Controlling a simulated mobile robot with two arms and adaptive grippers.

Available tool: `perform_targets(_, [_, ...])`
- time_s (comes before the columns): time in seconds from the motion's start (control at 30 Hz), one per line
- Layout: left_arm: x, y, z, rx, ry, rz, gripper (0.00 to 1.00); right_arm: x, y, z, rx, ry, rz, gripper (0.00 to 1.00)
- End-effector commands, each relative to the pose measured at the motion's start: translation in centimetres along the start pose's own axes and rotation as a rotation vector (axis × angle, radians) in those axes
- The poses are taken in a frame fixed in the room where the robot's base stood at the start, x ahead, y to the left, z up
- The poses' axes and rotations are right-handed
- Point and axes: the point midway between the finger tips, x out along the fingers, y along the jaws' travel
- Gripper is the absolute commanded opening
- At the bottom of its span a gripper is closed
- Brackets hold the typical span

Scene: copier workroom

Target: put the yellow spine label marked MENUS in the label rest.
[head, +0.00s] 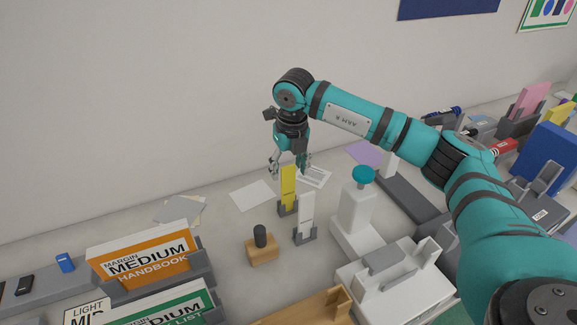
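A yellow spine label (288,186) stands upright with its foot at a small grey rest (281,210); I cannot read any marking on it. A white label (306,213) stands in a similar grey rest (305,238) just in front and to the right. My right gripper (289,168) points down at the top of the yellow label. Its fingers are spread wide, one on each side, with gaps to the label. Whether the label's foot is fully seated is too small to tell. My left gripper is not in view.
A wooden block with a dark knob (262,250) and a white device with a teal knob (355,210) stand nearby. Loose papers (253,195) lie behind. An orange handbook (140,255) stands in a grey holder at left. My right arm covers much of the right side.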

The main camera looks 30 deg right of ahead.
Motion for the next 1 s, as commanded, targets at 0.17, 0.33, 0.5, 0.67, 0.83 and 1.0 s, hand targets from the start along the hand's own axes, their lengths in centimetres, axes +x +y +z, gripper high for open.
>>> perform_targets(0.17, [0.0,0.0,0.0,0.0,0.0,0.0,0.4,0.0,0.0,0.0,0.0,0.0,0.0,0.63])
perform_targets(0.33, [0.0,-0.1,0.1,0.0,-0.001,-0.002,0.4,-0.3,0.0,0.0,0.0,-0.001,0.0,0.63])
perform_targets(0.5, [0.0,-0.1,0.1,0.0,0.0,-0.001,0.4,-2.6,0.0,0.1,0.0,-0.005,0.001,0.63])
perform_targets(0.67, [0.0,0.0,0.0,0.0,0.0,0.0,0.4,-6.2,0.0,0.1,-0.001,-0.006,0.002,0.63])
perform_targets(0.83, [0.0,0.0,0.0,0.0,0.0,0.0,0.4,-9.4,0.0,0.1,0.0,-0.004,0.001,0.63])
perform_targets(1.0, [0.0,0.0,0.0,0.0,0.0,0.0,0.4,-11.4,0.0,0.1,0.001,-0.002,0.0,0.63])
